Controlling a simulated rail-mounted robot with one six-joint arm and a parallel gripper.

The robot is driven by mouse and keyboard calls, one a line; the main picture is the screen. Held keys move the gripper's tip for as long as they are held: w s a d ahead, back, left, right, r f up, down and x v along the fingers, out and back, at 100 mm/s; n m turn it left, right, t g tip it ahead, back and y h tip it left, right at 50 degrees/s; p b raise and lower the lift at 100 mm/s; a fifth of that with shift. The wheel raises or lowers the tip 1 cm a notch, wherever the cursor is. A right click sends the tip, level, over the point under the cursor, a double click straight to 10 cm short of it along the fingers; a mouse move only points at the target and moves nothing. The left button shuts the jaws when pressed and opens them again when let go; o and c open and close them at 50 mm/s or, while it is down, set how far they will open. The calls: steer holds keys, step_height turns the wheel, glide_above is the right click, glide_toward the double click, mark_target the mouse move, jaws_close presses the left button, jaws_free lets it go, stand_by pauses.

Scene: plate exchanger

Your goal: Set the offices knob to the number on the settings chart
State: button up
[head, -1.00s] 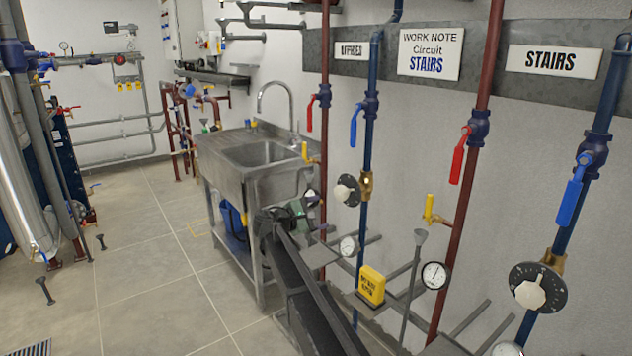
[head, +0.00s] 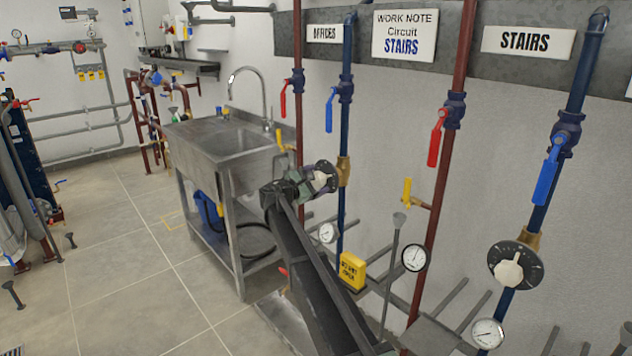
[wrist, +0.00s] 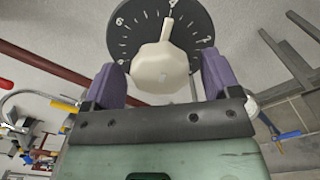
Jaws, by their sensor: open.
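I cannot make out a settings chart.
A stairs knob (head: 508,272) is on the right blue pipe under the STAIRS sign (head: 528,41). A work note (head: 404,34) reads Circuit STAIRS. A steel sink (head: 230,140) stands left of the arm.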

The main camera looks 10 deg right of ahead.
steer(key=shift+w+d, duration=0.1)
steer(key=shift+d, duration=0.05)
steer(key=c, duration=0.9)
steer(key=shift+c, duration=0.2)
steer(key=m, duration=1.1)
steer(key=shift+f, duration=0.1)
steer(key=shift+m, duration=0.5)
